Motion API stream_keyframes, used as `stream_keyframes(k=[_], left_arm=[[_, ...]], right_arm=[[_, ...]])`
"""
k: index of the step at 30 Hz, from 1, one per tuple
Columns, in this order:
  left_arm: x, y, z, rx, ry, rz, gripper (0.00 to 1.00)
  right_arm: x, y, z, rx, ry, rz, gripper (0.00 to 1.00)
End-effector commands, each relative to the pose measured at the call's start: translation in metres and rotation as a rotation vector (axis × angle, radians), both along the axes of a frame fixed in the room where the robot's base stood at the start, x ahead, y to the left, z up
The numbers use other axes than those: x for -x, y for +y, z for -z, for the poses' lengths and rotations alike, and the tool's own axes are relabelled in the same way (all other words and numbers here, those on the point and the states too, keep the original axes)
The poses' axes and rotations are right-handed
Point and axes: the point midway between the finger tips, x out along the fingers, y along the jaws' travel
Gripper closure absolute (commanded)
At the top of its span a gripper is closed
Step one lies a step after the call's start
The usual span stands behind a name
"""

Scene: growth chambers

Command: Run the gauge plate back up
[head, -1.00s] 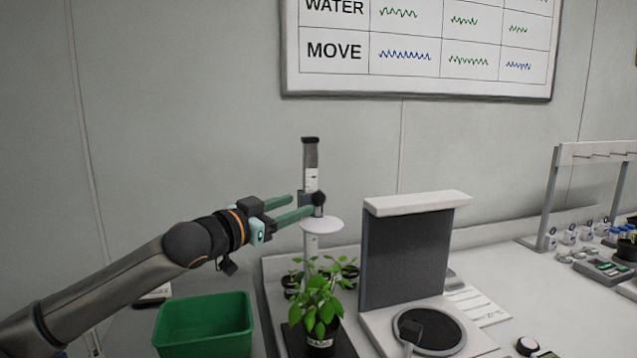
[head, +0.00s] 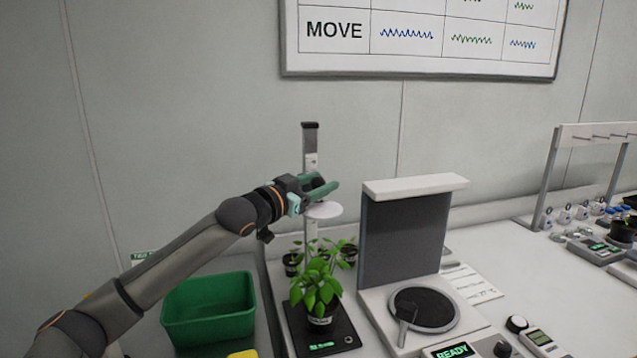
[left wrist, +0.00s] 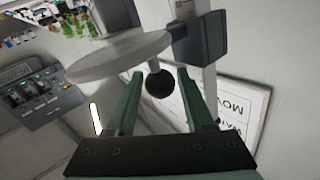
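The gauge post (head: 310,140) stands upright behind a potted plant (head: 317,290). Its round white gauge plate (head: 324,210) sits level above the leaves, with a gap below it. The plate also shows in the left wrist view (left wrist: 115,55), beside the dark carriage (left wrist: 200,38) on the post. My left gripper (head: 329,187) is at carriage height, just above the plate. In the left wrist view its green fingers are apart, with the black knob (left wrist: 160,84) between their tips. I see gaps beside the knob. My right gripper is not in view.
A green bin (head: 208,310) stands at the left under my left arm. A grey upright panel with a white top (head: 415,184) stands right of the post. More small pots (head: 292,262) are behind the plant. The wall is close behind.

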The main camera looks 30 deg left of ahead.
Motion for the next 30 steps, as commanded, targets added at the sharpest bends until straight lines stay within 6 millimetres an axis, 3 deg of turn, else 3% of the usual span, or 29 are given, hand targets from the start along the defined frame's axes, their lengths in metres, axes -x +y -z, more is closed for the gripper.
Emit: stream_keyframes(k=[2,14,30], left_arm=[[0.0002,0.0001,0.0001,0.000,0.000,0.000,0.56],[0.0003,0.0001,0.0001,0.000,0.000,0.000,1.00],[0.0003,0.0000,0.0003,0.001,0.001,0.000,1.00]], right_arm=[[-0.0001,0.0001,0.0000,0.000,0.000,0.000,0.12],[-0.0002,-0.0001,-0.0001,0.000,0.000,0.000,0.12],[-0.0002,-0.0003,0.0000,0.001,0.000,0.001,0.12]])
